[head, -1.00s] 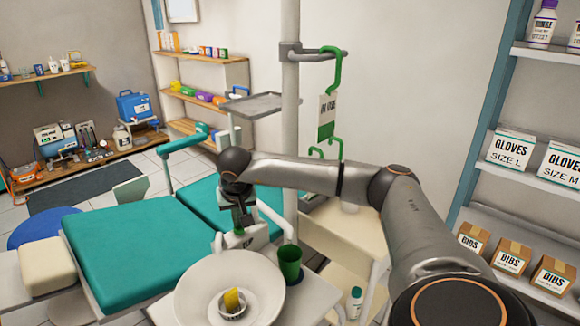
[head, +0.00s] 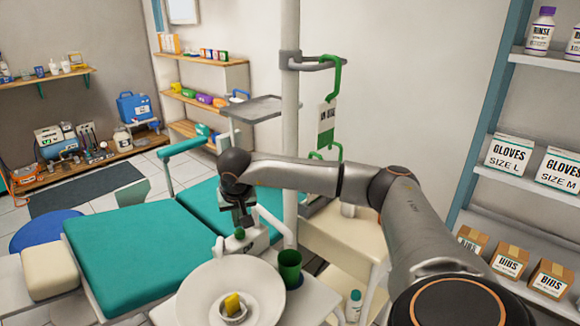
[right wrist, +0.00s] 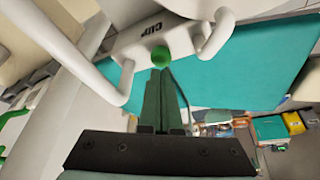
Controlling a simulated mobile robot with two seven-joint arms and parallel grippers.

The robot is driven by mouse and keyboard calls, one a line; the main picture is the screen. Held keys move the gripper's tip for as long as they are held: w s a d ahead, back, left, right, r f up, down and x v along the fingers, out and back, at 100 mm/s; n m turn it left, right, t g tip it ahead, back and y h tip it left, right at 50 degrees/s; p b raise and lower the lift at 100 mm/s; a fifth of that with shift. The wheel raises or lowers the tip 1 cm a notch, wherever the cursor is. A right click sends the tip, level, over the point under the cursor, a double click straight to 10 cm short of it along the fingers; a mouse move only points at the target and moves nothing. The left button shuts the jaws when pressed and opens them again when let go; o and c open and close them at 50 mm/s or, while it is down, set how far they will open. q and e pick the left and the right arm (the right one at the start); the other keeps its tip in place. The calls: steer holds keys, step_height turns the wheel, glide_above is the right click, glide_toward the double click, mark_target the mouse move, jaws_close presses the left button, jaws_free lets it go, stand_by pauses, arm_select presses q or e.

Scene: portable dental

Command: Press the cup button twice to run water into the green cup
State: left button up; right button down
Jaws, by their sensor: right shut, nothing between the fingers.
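The green cup (head: 289,268) stands upright beside the white bowl, at its upper right. The inside of the cup is too small to tell any water. A round green button (head: 240,233) sits on the white unit behind the bowl. In the right wrist view the button (right wrist: 161,57) is beside the label "CUP" (right wrist: 152,28). My right gripper (head: 244,222) is shut and empty, pointing down just above the button. Its fingertips (right wrist: 161,76) are close to the button in the right wrist view; a small gap seems to show. My left gripper is not in view.
The white bowl (head: 215,290) holds a small strainer with a yellow piece (head: 232,304). A pale pole (head: 290,130) rises behind the cup. White curved pipes flank the button. The teal chair (head: 130,250) lies to the left.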

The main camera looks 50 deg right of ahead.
steer(key=shift+f, duration=0.1)
stand_by(0.6)
steer(key=shift+f+b, duration=0.7)
steer(key=shift+f, duration=0.35)
steer(key=shift+r+p, duration=1.05)
steer(key=shift+r, duration=0.05)
steer(key=shift+r, duration=0.1)
step_height(320, 180, up, 6)
steer(key=p, duration=0.5)
